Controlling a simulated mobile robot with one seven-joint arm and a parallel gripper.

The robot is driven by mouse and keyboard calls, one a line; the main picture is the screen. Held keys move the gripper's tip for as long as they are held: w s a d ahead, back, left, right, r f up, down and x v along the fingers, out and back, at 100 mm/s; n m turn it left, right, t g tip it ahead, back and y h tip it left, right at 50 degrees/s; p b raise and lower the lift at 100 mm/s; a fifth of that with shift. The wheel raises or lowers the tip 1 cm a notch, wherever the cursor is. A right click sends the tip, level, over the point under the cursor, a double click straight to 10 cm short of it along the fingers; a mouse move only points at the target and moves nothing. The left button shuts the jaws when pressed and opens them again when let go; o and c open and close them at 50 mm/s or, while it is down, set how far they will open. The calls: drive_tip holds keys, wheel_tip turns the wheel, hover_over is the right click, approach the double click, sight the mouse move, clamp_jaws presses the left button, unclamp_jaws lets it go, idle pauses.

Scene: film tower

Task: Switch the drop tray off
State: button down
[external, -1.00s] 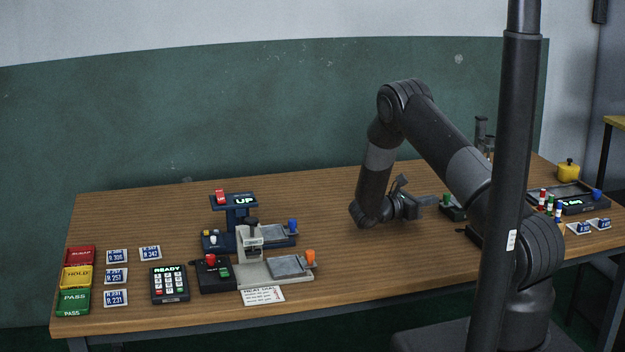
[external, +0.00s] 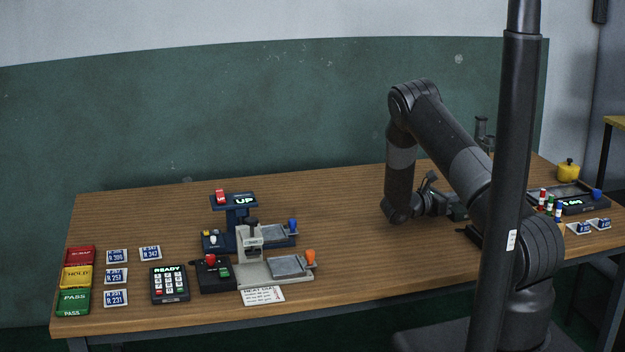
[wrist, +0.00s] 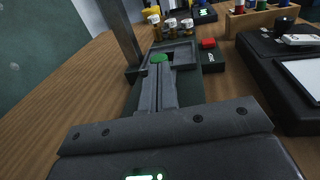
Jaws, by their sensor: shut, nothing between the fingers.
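A dark tray unit (wrist: 176,50) lies ahead of my gripper in the wrist view, probably the drop tray; I see no readable label. It has a green knob (wrist: 158,58) and a red button or switch (wrist: 207,43) on a small dark box at its right. My gripper (wrist: 160,68) is shut and empty, its fingertips right at the green knob; I cannot tell whether they touch it. In the external view my gripper (external: 462,208) is low over the right part of the table and hides most of this unit.
Small bottles (wrist: 171,24) stand behind the unit, and a wooden rack (wrist: 262,18) is at the back right. A black device with a pale panel (wrist: 303,72) lies to the right. A dark post rises at the unit's left. The table's middle (external: 340,215) is clear.

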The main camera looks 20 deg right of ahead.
drive_tip(key=shift+d, duration=0.7)
drive_tip(key=a, duration=0.4)
drive_tip(key=s+a, duration=0.1)
drive_tip(key=a, duration=0.4)
drive_tip(key=s+a, duration=0.1)
drive_tip(key=a, duration=0.4)
drive_tip(key=shift+s+a+r, duration=0.1)
drive_tip(key=shift+a+r, duration=0.05)
drive_tip(key=shift+a, duration=0.1)
